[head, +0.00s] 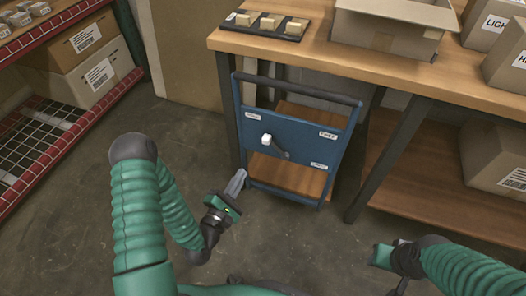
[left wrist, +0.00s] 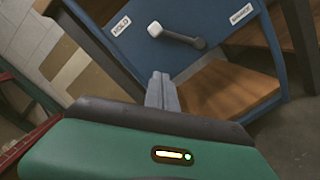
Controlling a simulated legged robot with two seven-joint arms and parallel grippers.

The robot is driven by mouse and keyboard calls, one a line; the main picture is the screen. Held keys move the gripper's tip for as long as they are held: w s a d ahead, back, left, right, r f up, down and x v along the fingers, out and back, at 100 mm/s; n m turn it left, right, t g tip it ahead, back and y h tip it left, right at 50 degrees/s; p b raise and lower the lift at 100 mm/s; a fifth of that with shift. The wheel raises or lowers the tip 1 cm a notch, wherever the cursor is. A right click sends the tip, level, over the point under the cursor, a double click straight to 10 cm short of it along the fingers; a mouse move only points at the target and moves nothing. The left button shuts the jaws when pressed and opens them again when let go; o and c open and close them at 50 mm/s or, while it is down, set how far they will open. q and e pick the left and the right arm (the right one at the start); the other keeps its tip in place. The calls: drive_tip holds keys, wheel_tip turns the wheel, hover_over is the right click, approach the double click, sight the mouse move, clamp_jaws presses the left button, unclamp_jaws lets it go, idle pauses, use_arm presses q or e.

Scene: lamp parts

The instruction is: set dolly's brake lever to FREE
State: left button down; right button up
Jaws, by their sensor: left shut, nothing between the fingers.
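The dolly (head: 308,122) is a blue upright panel with a dark push bar and a wooden deck, standing at the table's front. Its brake lever (head: 275,146) has a white end at upper left and a dark arm slanting to lower right. In the left wrist view the lever (left wrist: 180,37) lies beyond the fingertips. My left gripper (head: 238,181) is shut and empty, low at the dolly's left side, apart from the lever. My right gripper (head: 402,262) shows only partly at lower right; its fingers are unclear.
The wooden table (head: 370,70) stands behind the dolly, bearing a dark tray (head: 262,25) of small blocks and an open carton (head: 388,38). A red-edged rack (head: 75,135) with boxes is at left. The table leg (head: 378,160) is close right of the dolly. Floor in front is clear.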

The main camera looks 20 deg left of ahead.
use_arm(q)
drive_tip(key=w+d+r+b, duration=0.3)
drive_tip(key=w+d+b, duration=0.1)
drive_tip(key=w, duration=0.6)
drive_tip(key=shift+b, duration=0.4)
drive_tip(key=shift+w, duration=0.2)
